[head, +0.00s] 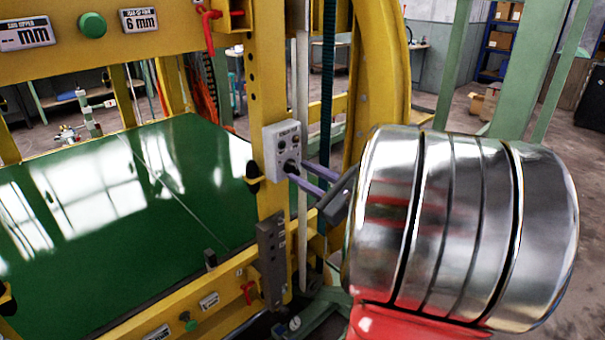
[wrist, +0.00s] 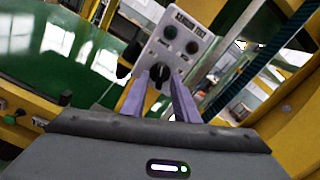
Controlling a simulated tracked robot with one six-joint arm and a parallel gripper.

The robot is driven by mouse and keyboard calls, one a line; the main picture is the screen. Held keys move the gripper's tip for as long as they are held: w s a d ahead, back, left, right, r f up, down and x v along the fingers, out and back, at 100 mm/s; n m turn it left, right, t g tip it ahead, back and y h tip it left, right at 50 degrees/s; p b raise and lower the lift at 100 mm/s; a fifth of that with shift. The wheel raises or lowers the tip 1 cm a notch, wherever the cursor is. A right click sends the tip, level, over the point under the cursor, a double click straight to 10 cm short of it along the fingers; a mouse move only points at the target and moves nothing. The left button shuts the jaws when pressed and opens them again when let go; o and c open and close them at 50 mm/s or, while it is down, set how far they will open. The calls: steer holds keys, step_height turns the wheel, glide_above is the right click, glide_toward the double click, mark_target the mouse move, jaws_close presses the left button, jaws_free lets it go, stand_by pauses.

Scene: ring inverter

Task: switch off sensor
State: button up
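A light grey sensor box (head: 282,150) is fixed to the yellow post. In the wrist view, its tilted panel (wrist: 205,16) carries a label, two dark round buttons or lamps (wrist: 181,40) and a black rotary knob (wrist: 160,72) below them. My gripper (head: 299,168) reaches the box from the right. Its two purple fingers (wrist: 159,84) are apart, with their tips on either side of the knob in the wrist view. I cannot tell whether they touch it. The knob's lower part is partly hidden by the fingers.
The yellow post (head: 268,90) and frame surround the box. A grey vertical bar (head: 303,70) stands just right of it. A dark grey box (head: 271,262) is mounted lower on the post. A green glossy surface (head: 130,190) lies to the left.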

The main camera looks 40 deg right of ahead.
steer(key=shift+w, duration=0.5)
steer(key=shift+c, duration=0.6)
steer(key=shift+a, duration=0.1)
jaws_close()
